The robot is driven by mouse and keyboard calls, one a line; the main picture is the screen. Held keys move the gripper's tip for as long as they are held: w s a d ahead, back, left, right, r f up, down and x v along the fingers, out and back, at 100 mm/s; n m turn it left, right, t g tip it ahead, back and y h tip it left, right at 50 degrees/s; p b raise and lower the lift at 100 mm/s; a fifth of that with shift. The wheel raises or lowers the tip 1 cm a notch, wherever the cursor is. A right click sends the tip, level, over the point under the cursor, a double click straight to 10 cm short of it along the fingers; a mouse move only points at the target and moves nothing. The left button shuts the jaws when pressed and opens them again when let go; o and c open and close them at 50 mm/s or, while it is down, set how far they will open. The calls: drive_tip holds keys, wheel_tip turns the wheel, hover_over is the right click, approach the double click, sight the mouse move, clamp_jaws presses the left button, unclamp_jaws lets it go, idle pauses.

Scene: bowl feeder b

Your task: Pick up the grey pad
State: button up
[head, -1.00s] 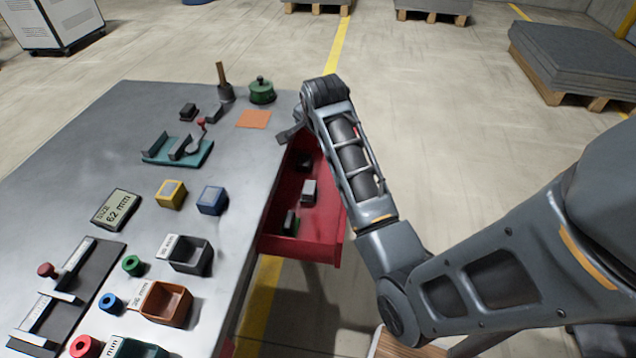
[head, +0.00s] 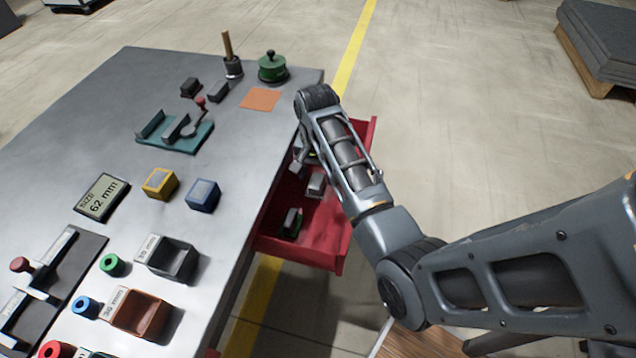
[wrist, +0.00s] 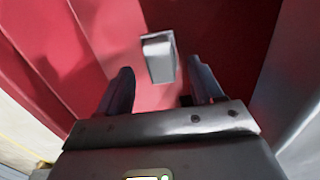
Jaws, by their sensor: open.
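The grey pad (head: 316,183) is a small block with a pale top, lying in the open red drawer (head: 323,232). In the wrist view, a grey pad (wrist: 159,58) with a light edge lies on the red drawer floor. My gripper (wrist: 160,76) is open and empty, its dark fingers pointing at the pad. The pad appears ahead of the gap between the fingertips, and I see no contact. In the head view, my arm hides most of the gripper over the drawer.
A block with green and grey parts (head: 290,222) lies nearer in the drawer. The grey table (head: 235,140) runs along the drawer's left side, holding a blue block (head: 203,195), an orange square (head: 260,98) and a green lidded pot (head: 272,67). Red drawer walls flank the gripper.

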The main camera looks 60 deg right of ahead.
sight(316, 180)
drive_tip(key=shift+f, duration=1.85)
drive_tip(key=shift+c, duration=0.5)
drive_tip(key=c, duration=0.8)
drive_tip(key=shift+c, duration=0.2)
drive_tip(key=shift+r, duration=0.1)
wheel_tip(316, 180, up, 18)
drive_tip(key=p, duration=0.4)
drive_tip(key=shift+p, duration=0.3)
